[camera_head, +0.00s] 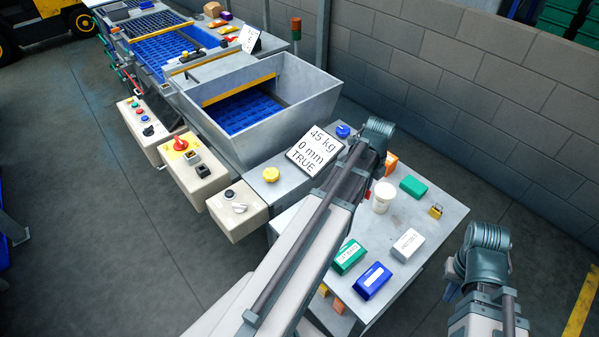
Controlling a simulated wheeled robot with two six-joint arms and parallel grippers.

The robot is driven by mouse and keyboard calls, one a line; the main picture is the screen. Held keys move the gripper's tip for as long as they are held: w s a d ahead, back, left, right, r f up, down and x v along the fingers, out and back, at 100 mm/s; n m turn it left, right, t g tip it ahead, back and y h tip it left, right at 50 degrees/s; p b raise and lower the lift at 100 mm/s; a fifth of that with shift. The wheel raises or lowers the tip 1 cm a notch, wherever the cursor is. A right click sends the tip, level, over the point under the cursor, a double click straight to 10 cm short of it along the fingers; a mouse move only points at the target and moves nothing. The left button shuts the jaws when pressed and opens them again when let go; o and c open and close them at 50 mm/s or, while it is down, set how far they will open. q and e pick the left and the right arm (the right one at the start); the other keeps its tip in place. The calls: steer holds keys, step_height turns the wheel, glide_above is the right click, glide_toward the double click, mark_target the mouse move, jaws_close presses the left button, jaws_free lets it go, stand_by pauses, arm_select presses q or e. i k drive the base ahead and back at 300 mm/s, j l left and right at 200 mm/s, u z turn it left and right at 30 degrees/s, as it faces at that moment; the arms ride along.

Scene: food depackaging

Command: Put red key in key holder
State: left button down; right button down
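No clear red key can be made out. A small red piece (368,191) shows beside my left forearm, mostly hidden.
The side table (437,213) holds a white cup (383,197), green packs (413,187) (348,257), a blue pack (372,281), a white pack (408,245) and a small yellow item (436,211). A display (315,150) and metal hopper (318,85) stand behind. Floor is clear at left.

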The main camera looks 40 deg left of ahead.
mark_target(204, 173)
steer(key=k+j+u, duration=0.35)
steer(key=j, duration=0.25)
steer(key=j+u, duration=0.35)
steer(key=j, duration=0.55)
steer(key=i+j+u, duration=0.1)
steer(key=i+u, duration=0.2)
